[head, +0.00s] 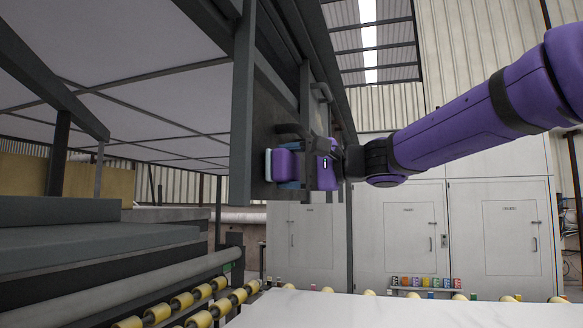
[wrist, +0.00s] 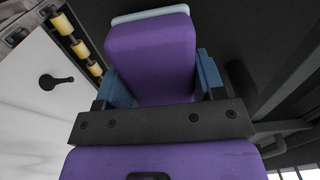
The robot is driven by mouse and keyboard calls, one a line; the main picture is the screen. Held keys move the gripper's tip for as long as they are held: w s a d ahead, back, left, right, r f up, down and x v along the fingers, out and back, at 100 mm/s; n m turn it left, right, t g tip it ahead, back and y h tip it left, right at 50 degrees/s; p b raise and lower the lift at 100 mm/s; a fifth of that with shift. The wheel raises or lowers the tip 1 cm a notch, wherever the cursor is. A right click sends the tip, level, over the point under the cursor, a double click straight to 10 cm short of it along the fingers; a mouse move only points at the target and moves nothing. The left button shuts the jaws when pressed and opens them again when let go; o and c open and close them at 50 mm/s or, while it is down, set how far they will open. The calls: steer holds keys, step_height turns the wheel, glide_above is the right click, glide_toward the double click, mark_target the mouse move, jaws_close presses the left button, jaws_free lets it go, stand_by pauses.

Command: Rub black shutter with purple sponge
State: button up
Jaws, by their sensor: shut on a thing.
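The purple sponge (head: 281,165) has a pale layer on its far end. My gripper (head: 291,172) is shut on it, and in the wrist view the blue fingers press both sides of the sponge (wrist: 150,60). The black shutter (head: 262,112) is an upright dark panel under the machine's frame, left of my gripper in the head view. It also fills the dark area beyond the sponge in the wrist view (wrist: 235,28). The pale end faces the shutter and is very close to it; I cannot tell whether they touch. The sponge hides part of the panel.
Dark bars and a handle (head: 293,130) stick out near my gripper. A roller conveyor with yellow wheels (head: 185,300) runs below left, beside a white slab (head: 390,308). Grey cabinets (head: 400,235) stand behind. Open air lies right of the shutter, around my arm.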

steer(key=shift+w+a, duration=0.1)
steer(key=shift+a, duration=0.25)
steer(key=shift+w, duration=0.15)
steer(key=w+d, duration=0.2)
steer(key=w, duration=0.5)
steer(key=w+d, duration=0.3)
steer(key=w, duration=0.4)
steer(key=shift+w+d, duration=0.25)
steer(key=shift+w, duration=0.1)
stand_by(1.3)
steer(key=shift+s, duration=0.1)
steer(key=shift+s+a, duration=0.95)
steer(key=shift+s, duration=1.55)
steer(key=shift+s+a, duration=0.9)
steer(key=shift+s, duration=1.55)
steer(key=shift+s+a, duration=0.95)
steer(key=shift+s, duration=1.55)
steer(key=shift+d, duration=0.1)
